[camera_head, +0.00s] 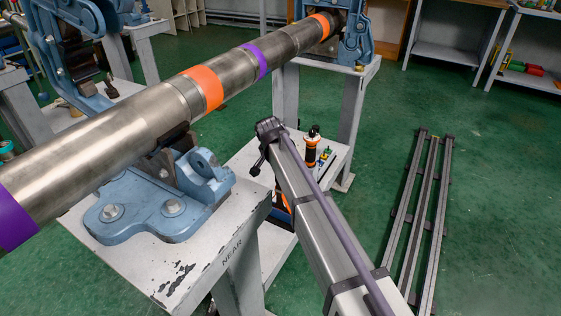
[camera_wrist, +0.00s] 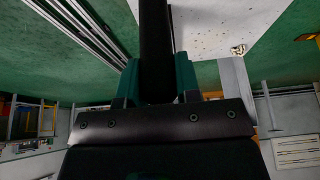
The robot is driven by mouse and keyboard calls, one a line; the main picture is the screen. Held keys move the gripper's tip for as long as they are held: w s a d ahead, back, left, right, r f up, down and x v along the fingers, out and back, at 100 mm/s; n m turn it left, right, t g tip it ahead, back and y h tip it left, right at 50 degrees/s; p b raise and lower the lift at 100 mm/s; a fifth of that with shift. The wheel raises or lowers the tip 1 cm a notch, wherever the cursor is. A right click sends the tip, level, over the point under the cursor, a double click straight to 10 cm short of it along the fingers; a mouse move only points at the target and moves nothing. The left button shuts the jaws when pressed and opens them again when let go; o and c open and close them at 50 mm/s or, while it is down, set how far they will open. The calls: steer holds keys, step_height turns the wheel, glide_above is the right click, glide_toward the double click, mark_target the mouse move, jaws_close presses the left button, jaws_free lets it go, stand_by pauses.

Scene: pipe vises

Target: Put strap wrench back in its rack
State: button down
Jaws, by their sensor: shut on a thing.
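In the wrist view my gripper (camera_wrist: 158,78) has its two green fingers shut on a dark, straight bar (camera_wrist: 156,35). The bar runs up out of the picture, and I take it for the strap wrench's handle. Its strap end does not show. In the head view my arm reaches up from the bottom edge, and I cannot make out the gripper or the wrench there. No rack for the wrench can be told for certain in either view.
A long steel pipe (camera_head: 120,140) with orange and purple bands lies across blue vises (camera_head: 160,205) on pale stands. A low shelf (camera_head: 332,165) beyond my arm carries an orange-and-black tool (camera_head: 312,147). Dark rails (camera_head: 418,220) lie on the green floor at right. A speckled pale surface (camera_wrist: 235,25) shows in the wrist view.

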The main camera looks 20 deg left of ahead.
steer(key=shift+f+b, duration=0.75)
stand_by(0.7)
steer(key=c, duration=0.8)
jaws_free()
steer(key=shift+o, duration=0.2)
steer(key=p+v, duration=1)
steer(key=shift+r, duration=0.4)
steer(key=shift+s, duration=0.1)
